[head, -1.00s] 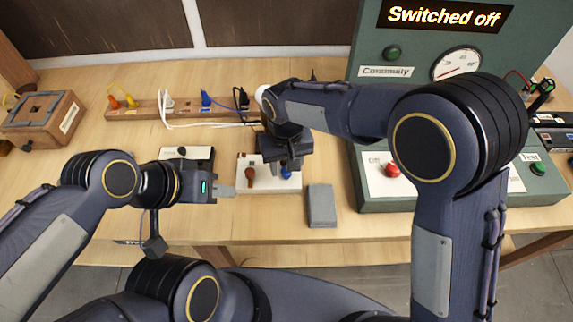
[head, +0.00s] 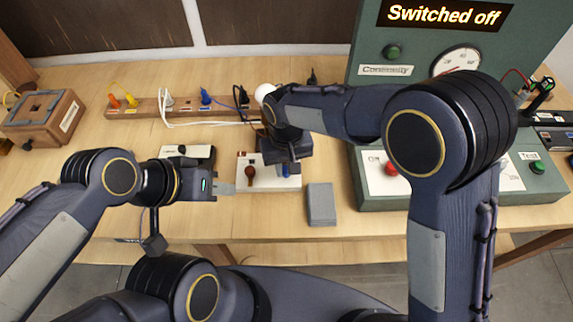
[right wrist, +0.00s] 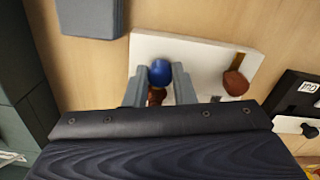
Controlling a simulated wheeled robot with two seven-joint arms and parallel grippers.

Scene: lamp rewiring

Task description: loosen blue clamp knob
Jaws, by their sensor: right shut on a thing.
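The blue clamp knob (head: 286,171) stands on the right part of a white block (head: 262,186) on the table. It also shows in the right wrist view (right wrist: 160,72). My right gripper (right wrist: 158,78) reaches down from above and is shut on the blue knob, one finger on each side. A brown knob (right wrist: 235,83) stands on the same block, clear of the fingers. Another brown part (right wrist: 156,96) shows partly between my fingers.
A grey block (head: 321,205) lies right of the white block. Behind are a wooden strip (head: 140,108) with coloured plugs, white cable and a white bulb (head: 265,92). The green test panel (head: 450,203) stands at right, its display reading "Switched off". A wooden box (head: 45,120) is at left.

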